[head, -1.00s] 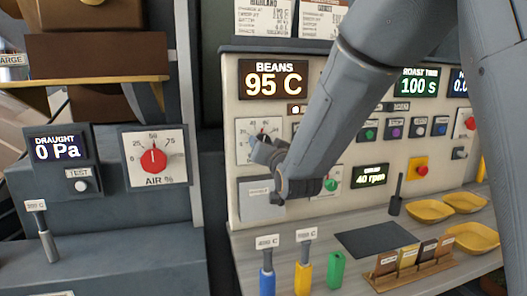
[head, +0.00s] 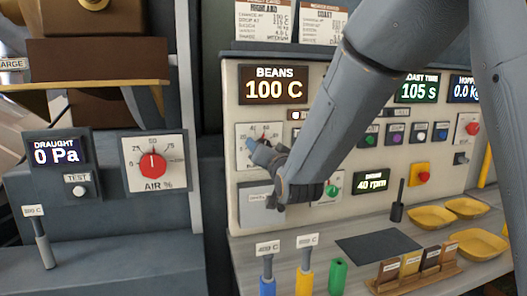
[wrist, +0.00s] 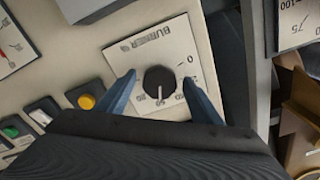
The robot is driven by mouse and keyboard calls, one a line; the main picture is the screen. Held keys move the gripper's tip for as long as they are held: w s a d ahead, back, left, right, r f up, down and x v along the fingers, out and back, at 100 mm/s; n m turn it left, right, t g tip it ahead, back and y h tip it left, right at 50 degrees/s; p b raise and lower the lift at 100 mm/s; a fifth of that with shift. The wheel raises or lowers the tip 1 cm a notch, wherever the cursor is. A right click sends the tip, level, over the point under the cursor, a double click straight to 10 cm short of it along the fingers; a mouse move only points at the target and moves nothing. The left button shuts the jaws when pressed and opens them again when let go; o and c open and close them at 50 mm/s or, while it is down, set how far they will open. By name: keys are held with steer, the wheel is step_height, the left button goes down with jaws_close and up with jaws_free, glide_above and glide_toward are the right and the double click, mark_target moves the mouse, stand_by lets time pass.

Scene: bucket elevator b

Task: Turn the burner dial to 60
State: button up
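The burner dial (wrist: 160,82) is a black round knob with a white pointer line on a white plate (wrist: 160,45) marked BURNER %. My gripper (wrist: 159,78) is open, with one blue finger on each side of the knob and a small gap showing on both sides. In the head view my gripper (head: 267,158) is in front of the lower part of the dial plate (head: 246,133) and hides most of the knob.
The BEANS display (head: 274,84) reads 100 C and the roast time display (head: 417,88) reads 105 s. Left of the panel is an air dial (head: 152,165) with a red knob. Buttons, including a yellow one (wrist: 86,101), lie close by. Handled tools and yellow trays (head: 432,217) stand on the shelf below.

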steer(key=shift+s, duration=0.15)
steer(key=b+v, duration=0.2)
steer(key=v, duration=0.5)
steer(key=shift+s, duration=0.3)
steer(key=shift+d, duration=0.1)
